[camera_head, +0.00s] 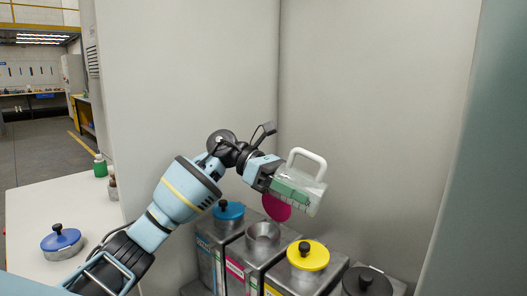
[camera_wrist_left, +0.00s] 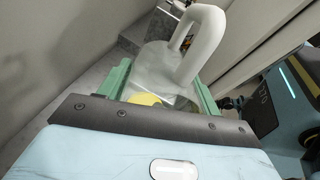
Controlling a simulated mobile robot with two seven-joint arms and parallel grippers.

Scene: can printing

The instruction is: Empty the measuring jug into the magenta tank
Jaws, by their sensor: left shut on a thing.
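The clear measuring jug (camera_head: 312,197) with a white handle is in my left gripper (camera_head: 290,190), tilted, above the tanks. In the left wrist view the green fingers (camera_wrist_left: 160,98) are on both sides of the jug (camera_wrist_left: 150,62), its handle (camera_wrist_left: 203,45) upward. I cannot tell whether any liquid is in the jug. The magenta tank (camera_head: 238,272), a grey metal box with a magenta label, has an open round funnel mouth (camera_head: 262,232) below and left of the jug. A magenta disc (camera_head: 277,208) shows behind the gripper, partly hidden. My right gripper is out of view.
Beside the magenta tank stand tanks with a blue lid (camera_head: 229,211), a yellow lid (camera_head: 308,256) and a black lid (camera_head: 367,283). Pale walls (camera_head: 370,110) rise close behind. A white table (camera_head: 35,205) at left holds a blue-lidded pot (camera_head: 62,240) and a green bottle (camera_head: 100,167).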

